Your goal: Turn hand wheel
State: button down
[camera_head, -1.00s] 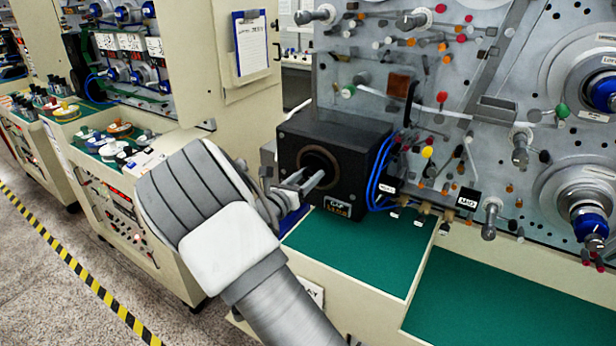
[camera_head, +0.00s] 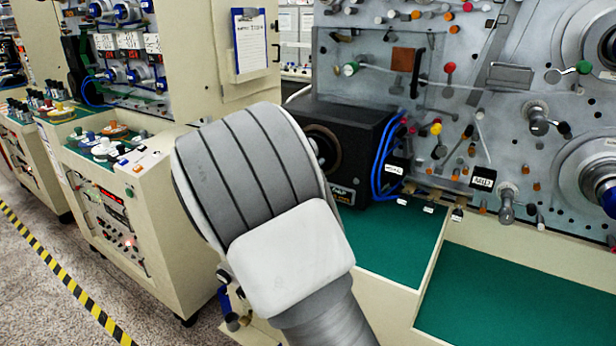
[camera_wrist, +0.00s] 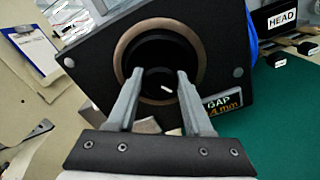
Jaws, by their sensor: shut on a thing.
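A black box (camera_head: 345,118) stands on the green bench top, with a brown-rimmed round opening (camera_head: 325,150) in its front. In the wrist view, the box face (camera_wrist: 215,70) looks tilted, with the copper-coloured ring (camera_wrist: 119,50) around the dark opening. A dark round hand wheel (camera_wrist: 160,84) with a small white mark sits inside the opening. My gripper (camera_wrist: 160,76) has its two grey fingers at the opening, one on each side of the hand wheel, shut on it. The exact contact is dark and hard to see.
A GAP label plate (camera_wrist: 222,103) is on the box's lower corner. Blue cables (camera_head: 382,165) run beside the box. A panel (camera_head: 460,85) with several knobs and pegs rises behind. A clipboard (camera_head: 249,42) hangs at left. The green bench top (camera_head: 520,285) at right is clear.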

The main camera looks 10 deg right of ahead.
jog(key=m+b, duration=0.6)
jog(key=b, duration=0.4)
jog(key=m+b, duration=0.6)
jog(key=b, duration=0.5)
jog(key=shift+f+m, duration=0.2)
jog(key=shift+m, duration=0.1)
jog(key=shift+r+b, duration=0.1)
jog(key=shift+b, duration=0.25)
jog(key=shift+c, duration=1.5)
grip_release()
jog(key=p+v, duration=0.2)
jog(key=v, duration=1.5)
jog(key=shift+s+a, duration=0.15)
jog(key=shift+a, duration=0.05)
jog(key=shift+d, duration=0.1)
